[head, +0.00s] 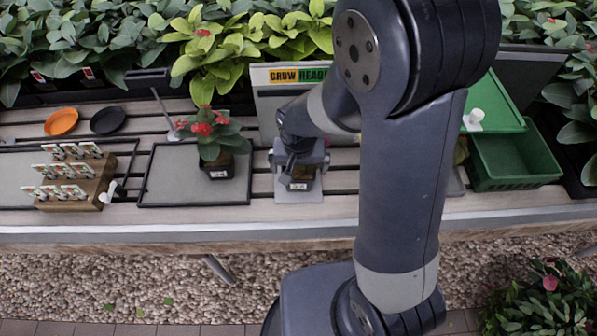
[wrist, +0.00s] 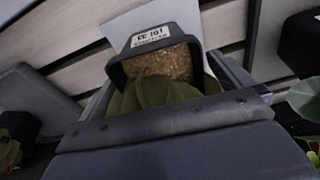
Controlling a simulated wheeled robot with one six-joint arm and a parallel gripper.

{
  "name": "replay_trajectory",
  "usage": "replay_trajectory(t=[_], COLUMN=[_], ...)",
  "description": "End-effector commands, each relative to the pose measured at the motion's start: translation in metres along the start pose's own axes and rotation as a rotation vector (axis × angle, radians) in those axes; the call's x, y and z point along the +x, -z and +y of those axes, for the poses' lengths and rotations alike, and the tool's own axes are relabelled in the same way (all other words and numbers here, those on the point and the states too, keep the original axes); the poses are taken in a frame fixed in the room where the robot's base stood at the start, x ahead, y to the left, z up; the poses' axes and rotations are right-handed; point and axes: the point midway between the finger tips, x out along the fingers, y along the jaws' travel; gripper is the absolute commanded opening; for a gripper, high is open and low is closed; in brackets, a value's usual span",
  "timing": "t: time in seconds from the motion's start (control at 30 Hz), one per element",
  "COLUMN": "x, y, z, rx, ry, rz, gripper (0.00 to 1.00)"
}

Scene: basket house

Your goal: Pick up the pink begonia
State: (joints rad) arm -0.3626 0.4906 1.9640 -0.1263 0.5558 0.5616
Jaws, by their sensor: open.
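My gripper (head: 300,165) is open and low over a small dark pot (head: 300,183) on a grey mat in the head view. In the wrist view the dark pot (wrist: 152,52) has a white label and brown soil, with broad green leaves (wrist: 160,95) between my open fingers. I cannot tell whether the fingers touch it. No bloom shows on this plant, so I cannot tell if it is the pink begonia; my gripper hides much of it. Another potted plant (head: 209,148) with red flowers stands upright on a dark-rimmed grey tray (head: 160,178) to the left.
A green crate (head: 512,172) stands at the right. A wooden block (head: 75,190) with several label tags, an orange dish (head: 61,121) and a black dish (head: 107,120) are at the left. A board with a GROW sign (head: 283,75) stands behind my gripper. Dense foliage lines the back.

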Motion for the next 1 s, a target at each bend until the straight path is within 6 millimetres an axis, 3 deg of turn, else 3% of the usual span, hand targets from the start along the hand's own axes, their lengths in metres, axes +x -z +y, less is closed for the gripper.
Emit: replay_trajectory(t=[0.2,0.57,1.0], x=[0.027,0.034,0.034], y=[-0.001,0.000,-0.001], z=[-0.001,-0.001,-0.001], rx=[0.001,0.000,0.001], ry=[-0.002,0.000,0.000], rz=[-0.004,0.000,0.000], gripper=[1.00,1.00,0.65])
